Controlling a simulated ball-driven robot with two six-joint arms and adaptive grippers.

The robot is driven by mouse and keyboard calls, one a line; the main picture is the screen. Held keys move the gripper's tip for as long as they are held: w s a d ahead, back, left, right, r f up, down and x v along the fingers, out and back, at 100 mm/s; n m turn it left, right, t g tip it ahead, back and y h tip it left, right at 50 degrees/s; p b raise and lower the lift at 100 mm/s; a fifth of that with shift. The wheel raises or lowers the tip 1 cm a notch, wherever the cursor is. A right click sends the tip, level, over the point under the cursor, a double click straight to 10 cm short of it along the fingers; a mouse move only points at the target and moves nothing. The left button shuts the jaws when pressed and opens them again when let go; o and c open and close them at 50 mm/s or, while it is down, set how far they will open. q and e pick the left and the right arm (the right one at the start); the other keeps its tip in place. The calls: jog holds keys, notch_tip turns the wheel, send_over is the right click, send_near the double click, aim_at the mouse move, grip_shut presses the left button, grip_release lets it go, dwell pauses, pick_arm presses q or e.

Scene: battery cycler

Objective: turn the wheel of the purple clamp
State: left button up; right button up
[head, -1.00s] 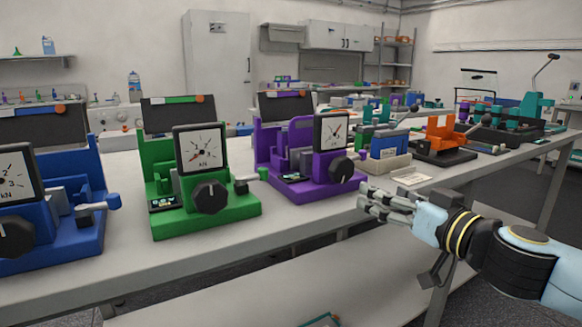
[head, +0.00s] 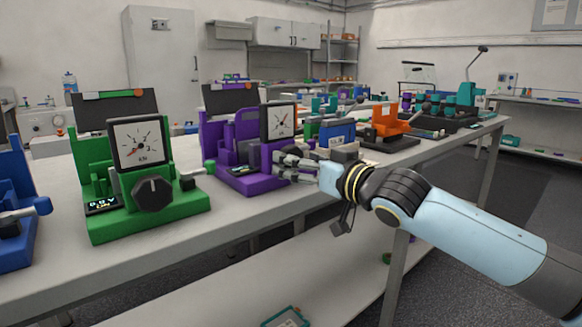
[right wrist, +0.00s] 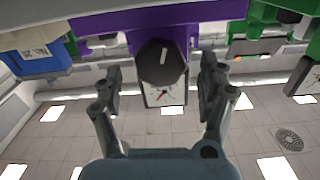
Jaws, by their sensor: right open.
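The purple clamp (head: 237,150) stands on the bench in the middle of the head view, with a square dial gauge (head: 279,122) on its front right. In the right wrist view the black wheel (right wrist: 159,63), with a white mark, lies between the two open fingers of my right gripper (right wrist: 159,86). There is a gap on each side of the wheel, and the fingers do not appear to touch it. My left gripper is not in view.
A green clamp (head: 110,213) with a black wheel (head: 153,194) stands left of the purple one, and a blue clamp (head: 15,235) at the left edge. A blue box (head: 337,134) and an orange device (head: 393,122) stand to the right. The aisle floor in front is free.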

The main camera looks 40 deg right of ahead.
jog(key=shift+w+f+b, duration=0.15)
jog(key=shift+w+b, duration=0.4)
jog(key=shift+w, duration=0.5)
jog(key=shift+w+a, duration=0.1)
jog(key=shift+w, duration=0.3)
jog(key=shift+r, duration=0.2)
jog(key=shift+c, duration=0.2)
